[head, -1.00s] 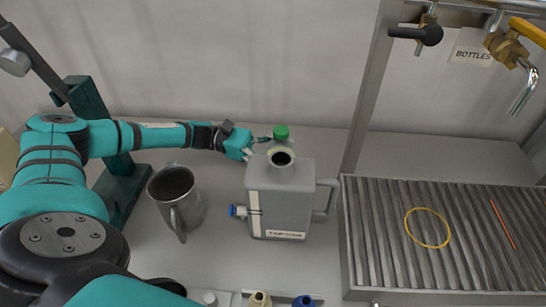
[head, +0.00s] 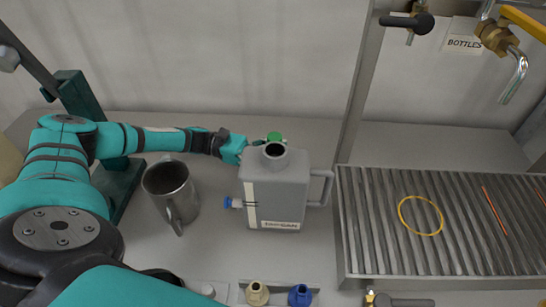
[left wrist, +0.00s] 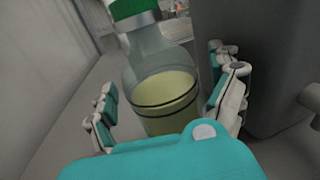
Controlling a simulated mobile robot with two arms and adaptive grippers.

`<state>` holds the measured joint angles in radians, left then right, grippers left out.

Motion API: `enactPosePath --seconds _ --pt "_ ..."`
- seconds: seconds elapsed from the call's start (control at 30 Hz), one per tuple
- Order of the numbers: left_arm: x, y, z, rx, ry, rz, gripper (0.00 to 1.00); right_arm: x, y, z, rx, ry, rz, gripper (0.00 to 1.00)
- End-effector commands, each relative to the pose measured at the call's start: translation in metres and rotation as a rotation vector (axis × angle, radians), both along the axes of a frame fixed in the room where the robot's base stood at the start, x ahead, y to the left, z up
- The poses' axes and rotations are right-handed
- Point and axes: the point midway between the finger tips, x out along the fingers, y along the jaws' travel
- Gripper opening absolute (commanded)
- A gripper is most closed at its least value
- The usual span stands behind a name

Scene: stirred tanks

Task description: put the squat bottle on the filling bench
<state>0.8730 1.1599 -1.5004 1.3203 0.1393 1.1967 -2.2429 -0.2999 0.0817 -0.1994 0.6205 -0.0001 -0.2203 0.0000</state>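The squat bottle is clear with a green cap (head: 274,137), standing behind the grey jerrycan, which hides most of its body in the head view. The left wrist view shows the bottle (left wrist: 168,92) upright, with yellowish liquid and dark bands. My left gripper (head: 246,147) reaches it from the left, low behind the jerrycan. In the left wrist view its fingers (left wrist: 165,105) stand on both sides of the bottle. A gap shows on the left side; the right finger is close to the glass. My right gripper is out of view. The filling bench is the ribbed grate (head: 350,255) at right.
The grey jerrycan (head: 275,192) with a blue spout stands right beside the bottle. A metal mug (head: 170,193) stands below my left forearm. Yellow and red rings and strips lie on the grate. Taps (head: 497,38) and a post (head: 357,95) rise behind it.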

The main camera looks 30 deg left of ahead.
Motion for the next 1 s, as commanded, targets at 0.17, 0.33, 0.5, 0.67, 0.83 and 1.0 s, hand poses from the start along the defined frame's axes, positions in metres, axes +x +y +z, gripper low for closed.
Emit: enactPosePath --seconds 0.17,0.33,0.5,0.67,0.83,1.0 --pt "0.0 0.0 0.0 0.0 0.0 0.0 0.92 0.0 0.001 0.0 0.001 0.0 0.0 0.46" --pt "0.0 0.004 0.002 0.0 0.0 0.002 0.92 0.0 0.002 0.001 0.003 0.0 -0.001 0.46" --pt "-0.008 0.032 -0.002 0.002 0.0 0.005 0.92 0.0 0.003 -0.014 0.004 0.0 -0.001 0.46" --pt "-0.015 0.056 -0.001 0.002 0.0 0.002 0.92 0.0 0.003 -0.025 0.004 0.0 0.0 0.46" --pt "-0.019 0.07 0.002 0.0 -0.001 0.0 0.92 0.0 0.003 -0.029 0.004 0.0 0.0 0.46" --pt "-0.02 0.072 0.003 -0.001 -0.001 -0.001 0.92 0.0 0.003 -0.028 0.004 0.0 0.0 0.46"
